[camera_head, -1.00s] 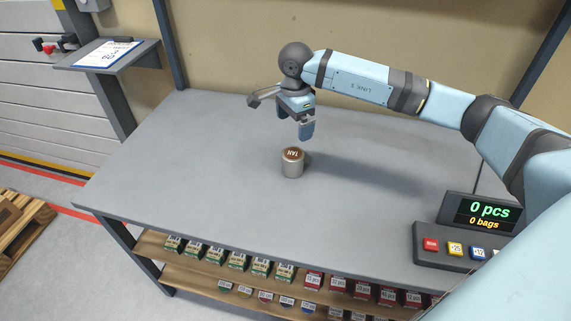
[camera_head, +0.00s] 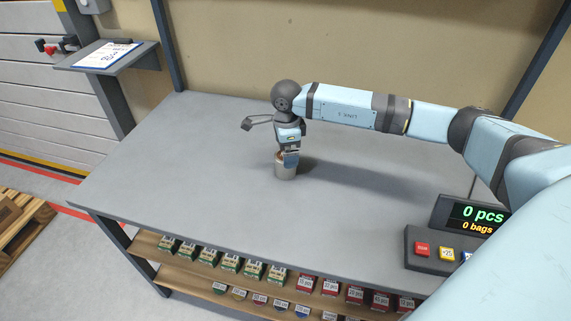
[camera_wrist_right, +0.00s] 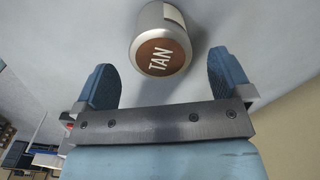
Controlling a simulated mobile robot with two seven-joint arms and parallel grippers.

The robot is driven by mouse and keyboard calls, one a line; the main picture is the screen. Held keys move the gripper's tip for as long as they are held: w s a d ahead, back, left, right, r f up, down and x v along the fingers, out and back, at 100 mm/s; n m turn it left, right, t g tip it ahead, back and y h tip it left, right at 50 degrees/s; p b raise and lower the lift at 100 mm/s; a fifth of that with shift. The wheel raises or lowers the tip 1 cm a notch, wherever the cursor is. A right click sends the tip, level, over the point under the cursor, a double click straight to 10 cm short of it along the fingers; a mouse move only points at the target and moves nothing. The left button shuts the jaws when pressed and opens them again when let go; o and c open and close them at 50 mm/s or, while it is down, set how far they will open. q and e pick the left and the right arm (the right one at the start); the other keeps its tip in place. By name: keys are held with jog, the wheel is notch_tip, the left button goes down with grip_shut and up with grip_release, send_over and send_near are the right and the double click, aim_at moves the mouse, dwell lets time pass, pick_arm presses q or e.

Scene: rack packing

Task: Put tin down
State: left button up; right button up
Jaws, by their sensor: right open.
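A small grey metal tin (camera_head: 285,172) stands upright on the grey table (camera_head: 200,180). In the right wrist view the tin (camera_wrist_right: 160,45) shows its round brown label marked "TAN". My right gripper (camera_head: 289,157) points down at the tin from above, its near finger covering part of the tin in the head view. In the right wrist view the open fingers (camera_wrist_right: 162,82) stand on either side, with a gap between each finger and the tin. My left gripper does not show.
A counter console (camera_head: 440,250) with coloured buttons and a display reading "0 pcs, 0 bags" sits at the table's right. Shelves below the front edge hold several small boxes (camera_head: 230,262). The rest of the tabletop is clear.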

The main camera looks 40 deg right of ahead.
aim_at(282, 173)
notch_tip(282, 173, down, 5)
jog(key=shift+d+f, duration=0.1)
jog(key=shift+d, duration=0.05)
jog(key=c, duration=1.1)
